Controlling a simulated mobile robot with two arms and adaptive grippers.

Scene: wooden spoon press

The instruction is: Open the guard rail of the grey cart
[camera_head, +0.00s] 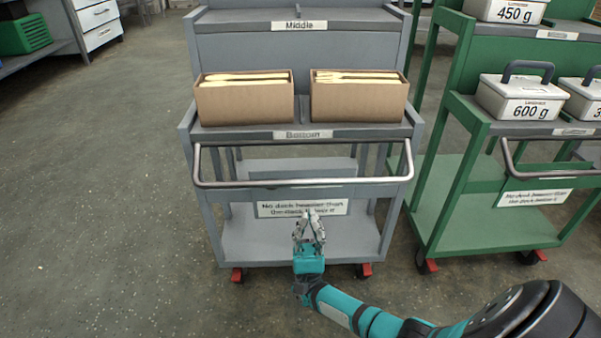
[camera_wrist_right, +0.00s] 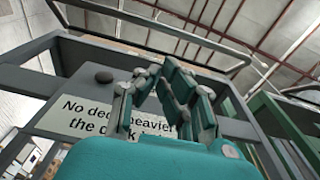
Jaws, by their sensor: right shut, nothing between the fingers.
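The grey cart (camera_head: 202,165) stands straight ahead. Its guard rail is a silver bar (camera_head: 300,183) with bent ends, spanning the front below the "Bottom" label. I cannot tell whether the rail is latched. In the right wrist view the rail (camera_wrist_right: 190,36) runs across above the fingers. My right gripper (camera_head: 309,216) is shut and empty, fingers pointing up, below the rail and in front of the cart's sign (camera_head: 275,209). It looks apart from the rail. The right wrist view shows its fingers (camera_wrist_right: 168,80) covering part of the sign (camera_wrist_right: 90,118). My left gripper is not in view.
Two cardboard boxes (camera_head: 243,103) (camera_head: 358,102) of wooden pieces sit on the bottom deck behind the rail. A green cart (camera_head: 455,180) with labelled weights (camera_head: 520,98) stands close on the right. The floor (camera_head: 100,190) at left is clear.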

